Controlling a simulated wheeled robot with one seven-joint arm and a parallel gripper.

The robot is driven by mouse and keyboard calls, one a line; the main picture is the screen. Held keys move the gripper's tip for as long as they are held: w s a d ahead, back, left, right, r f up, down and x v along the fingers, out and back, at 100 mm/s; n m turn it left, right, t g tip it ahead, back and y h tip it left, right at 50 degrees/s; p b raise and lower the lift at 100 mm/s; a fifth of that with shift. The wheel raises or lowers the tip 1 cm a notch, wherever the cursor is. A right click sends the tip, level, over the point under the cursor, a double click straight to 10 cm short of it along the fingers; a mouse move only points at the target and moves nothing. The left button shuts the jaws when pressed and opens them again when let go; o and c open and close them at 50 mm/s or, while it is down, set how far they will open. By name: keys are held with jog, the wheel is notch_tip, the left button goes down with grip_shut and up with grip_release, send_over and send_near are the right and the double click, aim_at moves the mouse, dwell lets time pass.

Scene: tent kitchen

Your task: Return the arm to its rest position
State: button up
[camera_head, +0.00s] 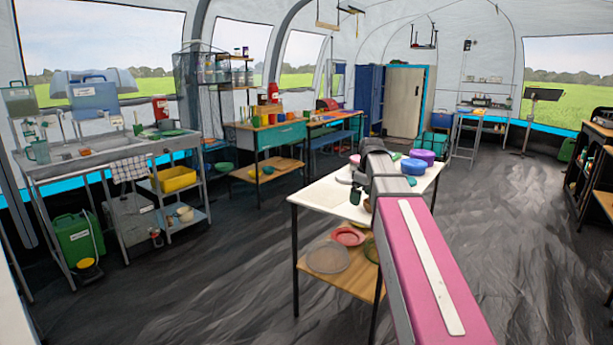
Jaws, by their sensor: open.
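My arm (433,262) reaches from the bottom right up to the middle of the view, with a long pink link and a grey joint (378,160) at its far end. It passes in front of a white-topped table (318,193). My gripper cannot be made out; the arm's far end hides what lies behind it. No thing is visibly held.
On the white table stand a purple pot (423,156), a blue-green bowl (414,166) and a small dark green item (355,195). Its lower shelf holds a red bowl (348,236). A sink bench (105,152) stands left. Floor between is clear.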

jog(key=s+f+m, duration=0.3)
jog(key=s+f, duration=0.3)
jog(key=f, duration=0.4)
jog(key=s+f+m, duration=0.3)
jog(key=s+f, duration=0.4)
jog(key=f, duration=0.3)
jog(key=s+a+f+m+h, duration=0.1)
jog(key=s+f+m, duration=0.3)
jog(key=f, duration=0.6)
jog(key=shift+s+g, duration=0.4)
jog(key=shift+s, duration=0.8)
